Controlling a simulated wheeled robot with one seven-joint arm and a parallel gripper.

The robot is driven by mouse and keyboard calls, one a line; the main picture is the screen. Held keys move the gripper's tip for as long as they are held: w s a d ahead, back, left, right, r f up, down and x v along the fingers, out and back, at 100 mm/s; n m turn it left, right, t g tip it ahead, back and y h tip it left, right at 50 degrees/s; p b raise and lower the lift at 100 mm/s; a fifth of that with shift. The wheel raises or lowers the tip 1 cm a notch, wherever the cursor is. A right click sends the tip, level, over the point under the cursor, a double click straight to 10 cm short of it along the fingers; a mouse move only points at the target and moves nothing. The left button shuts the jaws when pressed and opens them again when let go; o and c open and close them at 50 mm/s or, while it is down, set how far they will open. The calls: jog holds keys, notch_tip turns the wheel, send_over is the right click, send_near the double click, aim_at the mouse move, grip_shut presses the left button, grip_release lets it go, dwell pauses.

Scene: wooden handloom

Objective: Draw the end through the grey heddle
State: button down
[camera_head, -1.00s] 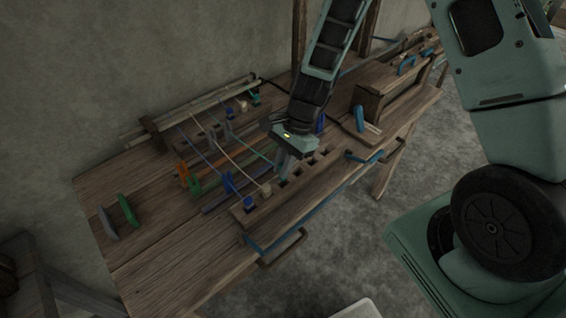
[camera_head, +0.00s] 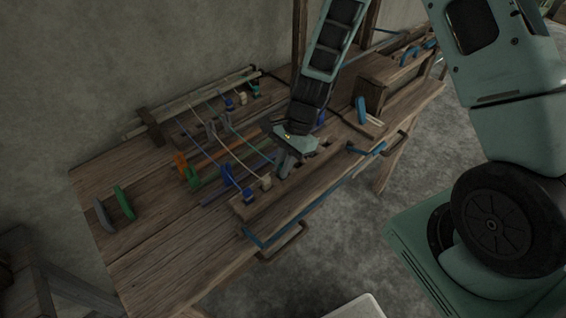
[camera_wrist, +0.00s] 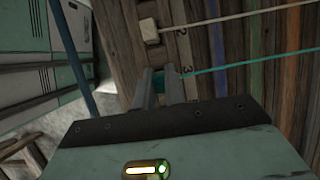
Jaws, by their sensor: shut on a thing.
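My gripper (camera_head: 283,168) is at the slotted front rail (camera_head: 300,186) of the loom. In the wrist view its two fingers (camera_wrist: 159,88) are shut on a small teal end piece (camera_wrist: 158,80). A teal thread (camera_wrist: 240,64) runs from it to the right, over the loom. A curved grey piece (camera_head: 104,213), which looks like a heddle, stands on the left of the table beside a green one (camera_head: 125,203). Another grey upright piece (camera_head: 212,129) stands among the threads. I cannot tell which is the grey heddle.
A blue peg (camera_head: 248,196) and a cream peg (camera_head: 266,183) sit in the front rail, left of my gripper. A wooden box (camera_head: 385,88) is at the right. The table's left front is clear.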

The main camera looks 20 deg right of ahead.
jog(key=shift+f, duration=0.1)
jog(key=c, duration=1.4)
grip_release()
jog(key=v, duration=1.7)
jog(key=shift+d, duration=0.15)
